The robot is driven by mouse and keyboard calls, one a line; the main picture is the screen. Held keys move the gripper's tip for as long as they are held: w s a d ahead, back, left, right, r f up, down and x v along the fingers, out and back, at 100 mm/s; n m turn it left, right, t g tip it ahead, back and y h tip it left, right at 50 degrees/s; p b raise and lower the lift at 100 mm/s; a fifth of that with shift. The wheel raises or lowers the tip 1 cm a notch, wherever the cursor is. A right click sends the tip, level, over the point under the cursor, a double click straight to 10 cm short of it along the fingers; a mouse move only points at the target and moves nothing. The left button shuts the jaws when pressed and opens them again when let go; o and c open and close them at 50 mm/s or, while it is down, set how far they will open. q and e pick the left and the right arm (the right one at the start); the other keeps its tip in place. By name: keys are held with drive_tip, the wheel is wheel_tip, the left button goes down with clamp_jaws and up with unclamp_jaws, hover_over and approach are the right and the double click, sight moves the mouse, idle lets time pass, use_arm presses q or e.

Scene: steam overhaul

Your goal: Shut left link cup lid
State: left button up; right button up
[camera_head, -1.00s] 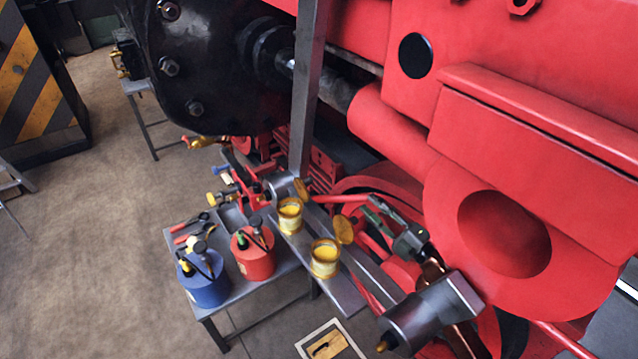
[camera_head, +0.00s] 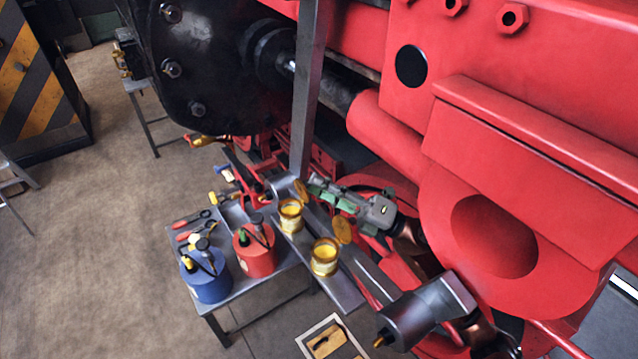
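The left link cup (camera_head: 290,216) is a brass cup with yellow contents, on the grey link bar. Its round brass lid (camera_head: 301,190) stands raised at the cup's upper right, so the cup's mouth is uncovered. The right link cup (camera_head: 325,258) also stands open, with its lid (camera_head: 342,230) raised behind it. My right gripper (camera_head: 314,188) comes in from the right, with its green-padded fingertips close beside the left cup's lid. I cannot tell whether they touch it, or whether the fingers are apart. My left gripper is not in view.
A small table (camera_head: 236,296) at the left holds a blue oil can (camera_head: 207,277), a red oil can (camera_head: 254,254) and hand tools. A grey upright post (camera_head: 306,90) stands behind the cups. The red locomotive frame (camera_head: 520,130) fills the right side.

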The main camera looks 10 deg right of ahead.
drive_tip(key=shift+w+a, duration=0.1)
drive_tip(key=shift+a, duration=0.05)
drive_tip(key=shift+c, duration=0.2)
clamp_jaws()
